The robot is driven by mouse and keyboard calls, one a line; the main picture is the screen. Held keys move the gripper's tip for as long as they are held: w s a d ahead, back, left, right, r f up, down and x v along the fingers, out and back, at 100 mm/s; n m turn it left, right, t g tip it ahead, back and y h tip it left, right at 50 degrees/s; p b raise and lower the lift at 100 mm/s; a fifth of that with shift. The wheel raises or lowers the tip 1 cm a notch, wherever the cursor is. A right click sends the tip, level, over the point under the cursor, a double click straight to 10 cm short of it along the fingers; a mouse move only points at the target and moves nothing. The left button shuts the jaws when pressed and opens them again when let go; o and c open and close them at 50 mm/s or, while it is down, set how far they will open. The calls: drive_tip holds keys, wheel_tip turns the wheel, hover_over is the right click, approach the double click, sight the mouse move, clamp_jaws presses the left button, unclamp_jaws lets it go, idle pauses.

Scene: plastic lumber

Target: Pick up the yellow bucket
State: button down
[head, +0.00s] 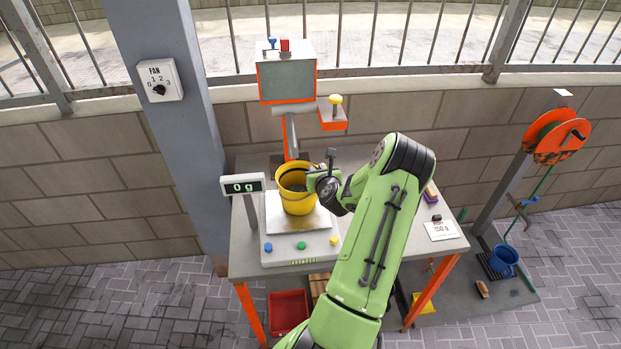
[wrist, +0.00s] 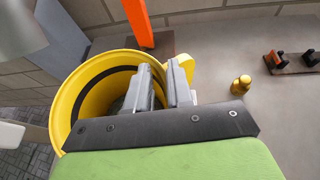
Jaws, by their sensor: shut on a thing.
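The yellow bucket (head: 297,206) stands upright on the silver plate of the scale (head: 272,239) on the table, and the scale's display (head: 243,184) reads 0 g. My gripper (head: 318,180) is at the bucket's right rim. In the wrist view the bucket (wrist: 68,105) opens toward the camera at the left, and my gripper's two fingers (wrist: 163,88) straddle its right wall near a yellow lug. The gripper is shut on the bucket's rim. The fingers hide part of the rim, and the bottom of the bucket is dark.
A grey and orange machine (head: 286,80) on a post stands behind the bucket. A small brass weight (wrist: 240,85) sits on the table right of the fingers. A card (head: 441,231) lies at the table's right.

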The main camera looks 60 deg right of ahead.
wheel_tip(320, 180, up, 4)
drive_tip(key=p, duration=0.3)
drive_tip(key=shift+f, duration=0.2)
drive_tip(key=shift+s+a+r, duration=0.1)
drive_tip(key=shift+s+a, duration=0.05)
drive_tip(key=shift+s, duration=0.1)
drive_tip(key=s+a+b, duration=1.2)
drive_tip(key=b, duration=0.7)
drive_tip(key=shift+s+f, duration=0.2)
drive_tip(key=shift+s, duration=0.05)
drive_tip(key=shift+r, duration=0.1)
